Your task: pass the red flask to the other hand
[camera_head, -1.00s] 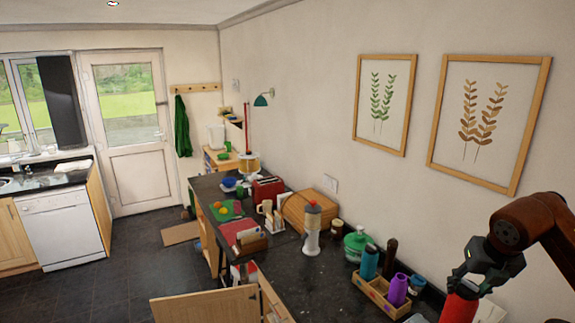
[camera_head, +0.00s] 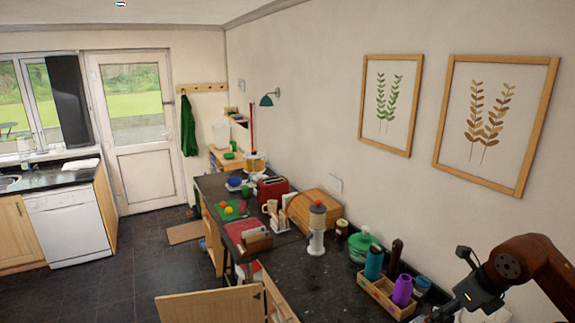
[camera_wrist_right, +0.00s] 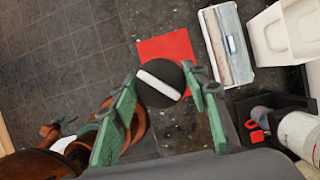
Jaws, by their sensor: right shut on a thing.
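In the right wrist view, my right gripper (camera_wrist_right: 160,77) is shut on the flask (camera_wrist_right: 160,84), with a green-padded finger on each side. I look down on its round dark lid with a white bar across it; the body below is mostly hidden. In the head view, my right wrist (camera_head: 478,290) is at the lower right, and the fingers and flask are cut off or hidden at the bottom edge. My left gripper does not show clearly in either view.
A wooden caddy (camera_head: 378,297) with a purple cup (camera_head: 402,290) and a teal bottle (camera_head: 374,262) stands on the dark counter near my right arm. A green-lidded jar (camera_head: 362,247) and a white-and-grey dispenser (camera_head: 317,230) stand farther back. Dark floor tiles (camera_head: 110,285) lie open at left.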

